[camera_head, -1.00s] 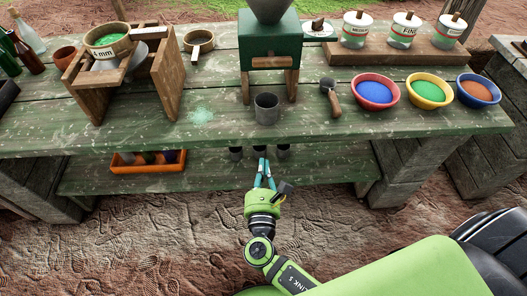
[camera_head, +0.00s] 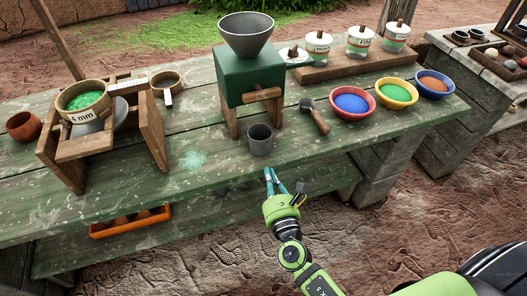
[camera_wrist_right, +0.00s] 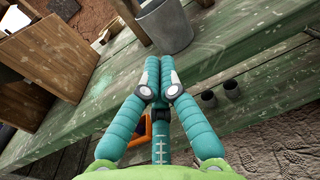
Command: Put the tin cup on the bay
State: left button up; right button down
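The tin cup (camera_head: 260,140) is a plain grey cup, upright on the green worktable near its front edge. It also shows at the top of the right wrist view (camera_wrist_right: 165,24), just beyond my fingertips. The bay is not labelled; the open space between the wooden legs of the green mill (camera_head: 250,82), behind the cup, is one possible place, but I cannot tell. My right gripper (camera_head: 270,172) is in front of the table edge, below and apart from the cup. In the right wrist view its teal fingers (camera_wrist_right: 159,68) meet at the tips, empty. My left gripper is not in view.
A wooden-handled scoop (camera_head: 316,115) and blue (camera_head: 353,104), green (camera_head: 397,94) and orange-brown (camera_head: 435,84) powder bowls stand right. A sieve stand (camera_head: 152,130) and spilled green powder (camera_head: 194,160) are left. Small dark cups (camera_wrist_right: 209,100) sit on the lower shelf.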

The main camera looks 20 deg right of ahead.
aim_at(261, 147)
jog(key=w, duration=0.6)
jog(key=shift+w+d+p, duration=0.1)
jog(key=shift+w+p, duration=0.2)
jog(key=shift+p, duration=0.05)
jog(key=shift+w, duration=0.6)
jog(key=shift+w+f, duration=0.1)
jog(key=shift+w, duration=0.05)
jog(key=w+b, duration=0.1)
jog(key=w, duration=0.2)
jog(key=shift+w+d, duration=0.15)
jog(key=shift+w, duration=0.2)
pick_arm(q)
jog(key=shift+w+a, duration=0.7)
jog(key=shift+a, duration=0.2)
pick_arm(e)
jog(key=shift+s, duration=0.1)
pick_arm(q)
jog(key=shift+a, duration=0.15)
pick_arm(e)
jog(key=shift+d, duration=0.1)
